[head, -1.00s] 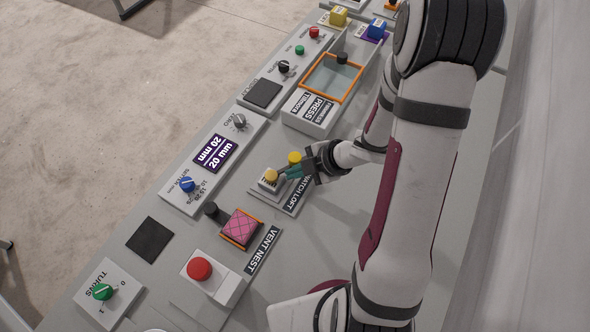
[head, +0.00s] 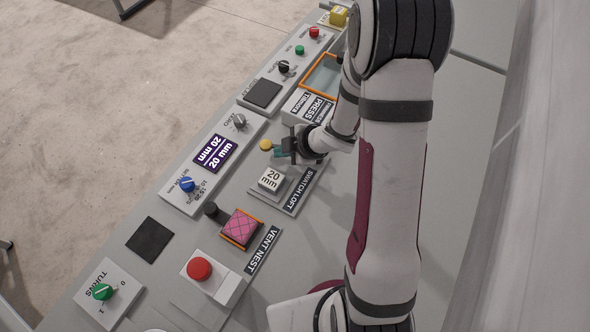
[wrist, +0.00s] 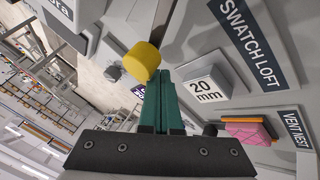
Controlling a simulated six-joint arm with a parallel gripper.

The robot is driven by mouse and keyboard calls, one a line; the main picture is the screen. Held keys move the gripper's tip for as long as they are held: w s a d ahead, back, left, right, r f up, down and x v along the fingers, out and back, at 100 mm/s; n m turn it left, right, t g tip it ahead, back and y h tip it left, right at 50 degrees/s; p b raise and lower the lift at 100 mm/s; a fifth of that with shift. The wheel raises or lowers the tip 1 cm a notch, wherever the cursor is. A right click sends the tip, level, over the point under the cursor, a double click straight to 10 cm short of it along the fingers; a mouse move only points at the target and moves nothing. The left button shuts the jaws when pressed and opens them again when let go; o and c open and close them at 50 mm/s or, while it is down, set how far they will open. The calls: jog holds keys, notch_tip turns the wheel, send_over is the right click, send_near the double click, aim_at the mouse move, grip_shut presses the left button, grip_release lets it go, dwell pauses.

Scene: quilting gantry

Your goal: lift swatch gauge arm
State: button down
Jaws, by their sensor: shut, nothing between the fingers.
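The swatch gauge arm shows a yellow knob (head: 265,145) raised beside the swatch loft station. In the wrist view the yellow knob (wrist: 143,62) is just past my fingertips, with a dark bar behind it. My gripper (head: 279,153) is shut and empty, its teal fingers (wrist: 161,92) together close to the knob; I cannot tell whether they touch it. A white block marked 20 mm (head: 270,179) sits uncovered on the swatch loft base (head: 293,197). It also shows in the wrist view (wrist: 208,85). The rest of the gauge arm is hidden behind my gripper.
The vent nest with a pink quilted swatch (head: 242,227) and a dark post (head: 211,209) lies in front. A red button (head: 199,269), blue knob (head: 187,185) and 20 mm display (head: 215,153) are nearby. The firmness press (head: 308,104) stands behind.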

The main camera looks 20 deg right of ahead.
jog(key=shift+w+d, duration=0.2)
jog(key=shift+w, duration=0.65)
jog(key=v, duration=1.5)
jog(key=shift+d+r, duration=0.2)
jog(key=shift+r, duration=0.1)
